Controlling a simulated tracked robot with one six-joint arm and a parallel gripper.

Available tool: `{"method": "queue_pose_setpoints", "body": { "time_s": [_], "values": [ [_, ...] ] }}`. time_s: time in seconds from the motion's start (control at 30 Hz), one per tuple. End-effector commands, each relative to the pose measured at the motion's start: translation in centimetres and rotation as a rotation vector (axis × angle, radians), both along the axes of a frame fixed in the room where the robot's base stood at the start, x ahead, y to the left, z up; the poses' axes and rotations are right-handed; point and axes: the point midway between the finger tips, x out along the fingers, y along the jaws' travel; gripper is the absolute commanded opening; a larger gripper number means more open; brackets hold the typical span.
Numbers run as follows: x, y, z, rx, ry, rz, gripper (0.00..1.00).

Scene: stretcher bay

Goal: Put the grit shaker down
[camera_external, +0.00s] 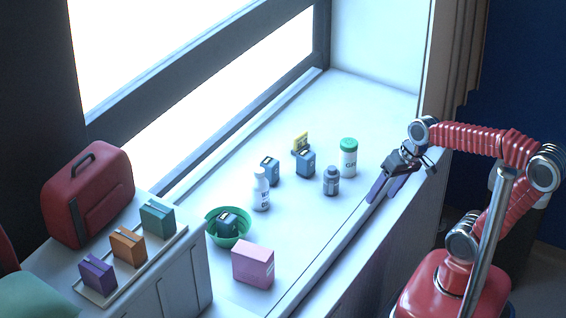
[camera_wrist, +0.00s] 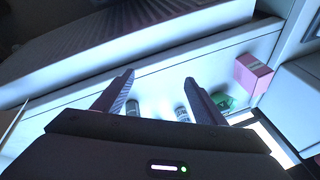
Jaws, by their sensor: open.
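The grit shaker (camera_external: 348,160) appears to be the white cylinder with a green lid and a partly readable label starting with G. It stands upright on the white window sill (camera_external: 335,103), near its right end. I cannot make it out in the wrist view. My gripper (camera_external: 382,192) is open and empty at the sill's front edge, to the right of the shaker and apart from it. The two spread fingers also show in the wrist view (camera_wrist: 159,79), with nothing between them.
A grey bottle (camera_external: 331,181) stands close to the shaker. A green bowl (camera_external: 243,241) holds a dark box; a pink box (camera_external: 253,265) stands nearby. The front right sill is clear.

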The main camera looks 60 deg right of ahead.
Motion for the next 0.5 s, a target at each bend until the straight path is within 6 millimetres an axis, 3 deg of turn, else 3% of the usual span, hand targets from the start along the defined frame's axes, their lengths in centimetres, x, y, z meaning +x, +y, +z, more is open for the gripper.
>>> {"method": "queue_pose_setpoints", "body": {
  "time_s": [0.23,0.5],
  "values": [
    [-1.9,0.5,1.9,-0.252,-0.133,0.288,0.65],
    [-2.2,0.4,2.3,-0.318,-0.164,0.358,0.65]
  ]
}}
